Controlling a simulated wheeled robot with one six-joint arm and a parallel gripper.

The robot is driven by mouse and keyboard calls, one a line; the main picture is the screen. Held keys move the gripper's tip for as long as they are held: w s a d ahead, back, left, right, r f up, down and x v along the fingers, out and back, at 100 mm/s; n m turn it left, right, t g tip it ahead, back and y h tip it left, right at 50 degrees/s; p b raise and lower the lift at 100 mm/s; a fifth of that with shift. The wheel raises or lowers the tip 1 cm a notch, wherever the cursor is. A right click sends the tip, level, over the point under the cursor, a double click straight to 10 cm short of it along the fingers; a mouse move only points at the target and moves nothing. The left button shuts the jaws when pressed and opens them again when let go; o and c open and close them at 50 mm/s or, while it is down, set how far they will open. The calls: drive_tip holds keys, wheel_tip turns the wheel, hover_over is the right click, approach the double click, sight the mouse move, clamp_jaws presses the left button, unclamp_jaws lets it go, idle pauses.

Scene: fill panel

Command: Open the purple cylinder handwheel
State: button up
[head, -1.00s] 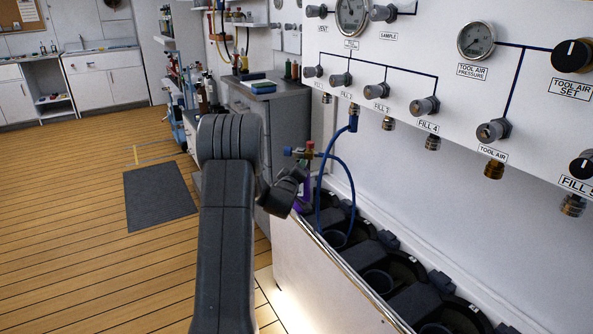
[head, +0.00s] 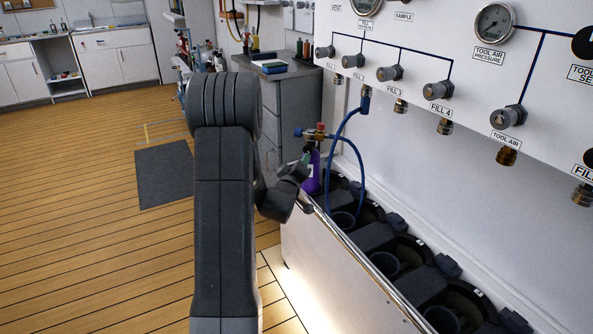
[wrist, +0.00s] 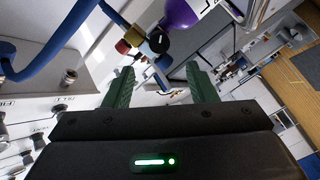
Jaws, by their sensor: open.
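In the wrist view the purple cylinder (wrist: 181,14) shows at the top, upside down. In the head view my arm and wrist hide most of the gripper.
A white fill panel (head: 400,35) with gauges and knobs is on the right. A blue hose (head: 338,150) runs from it to the valve. A metal rail (head: 365,262) edges the black holders. Grey drawers (head: 297,105) stand behind. The wooden floor at left is open, with a dark mat (head: 165,173).

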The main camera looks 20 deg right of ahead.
sight(307, 150)
drive_tip(key=v, duration=0.3)
drive_tip(key=shift+s, duration=0.15)
idle(0.4)
drive_tip(key=b+x, duration=0.1)
drive_tip(key=x, duration=1.3)
drive_tip(key=shift+a, duration=0.1)
